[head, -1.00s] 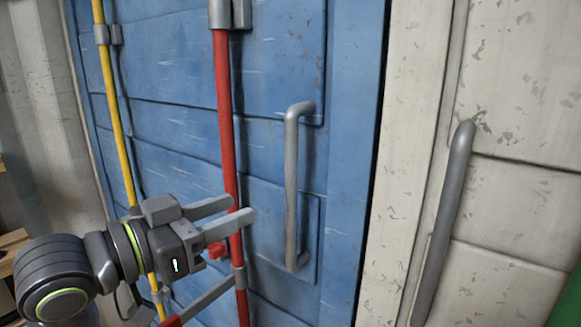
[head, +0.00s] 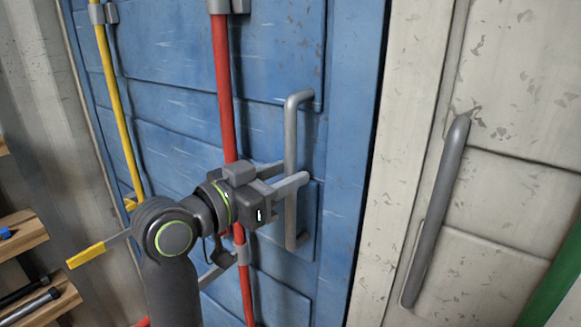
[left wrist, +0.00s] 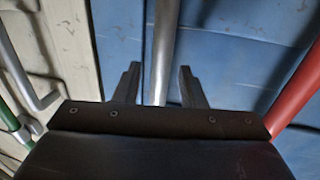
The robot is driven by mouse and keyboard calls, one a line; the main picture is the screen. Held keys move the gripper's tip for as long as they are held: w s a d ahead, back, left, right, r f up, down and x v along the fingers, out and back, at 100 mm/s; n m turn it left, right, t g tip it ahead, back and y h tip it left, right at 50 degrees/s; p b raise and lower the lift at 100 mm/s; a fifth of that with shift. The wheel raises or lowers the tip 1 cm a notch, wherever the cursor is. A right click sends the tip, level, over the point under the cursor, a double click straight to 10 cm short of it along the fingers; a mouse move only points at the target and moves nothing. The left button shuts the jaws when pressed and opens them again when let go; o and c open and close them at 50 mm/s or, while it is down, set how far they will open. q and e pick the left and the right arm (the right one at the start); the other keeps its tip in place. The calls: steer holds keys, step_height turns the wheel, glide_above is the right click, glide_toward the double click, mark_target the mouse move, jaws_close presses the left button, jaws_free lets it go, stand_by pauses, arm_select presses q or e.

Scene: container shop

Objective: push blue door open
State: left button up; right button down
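The blue door (head: 170,100) fills the middle of the head view, with a grey vertical bar handle (head: 291,130) near its right edge. My left gripper (head: 292,180) is at the lower half of this handle, fingers pointing at the door. In the left wrist view the handle (left wrist: 162,50) runs between the two open fingers (left wrist: 157,85), with a gap visible on each side. Whether a finger touches it I cannot tell. My left gripper hides part of the red rod. My right gripper is not in view.
A red rod (head: 221,90) and a yellow rod (head: 115,90) run down the blue door. A cream door (head: 510,200) with its own grey handle (head: 437,210) stands at the right. Wooden shelves (head: 22,235) with small items are at the left.

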arm_select(q)
steer(key=shift+x, duration=0.9)
jaws_close()
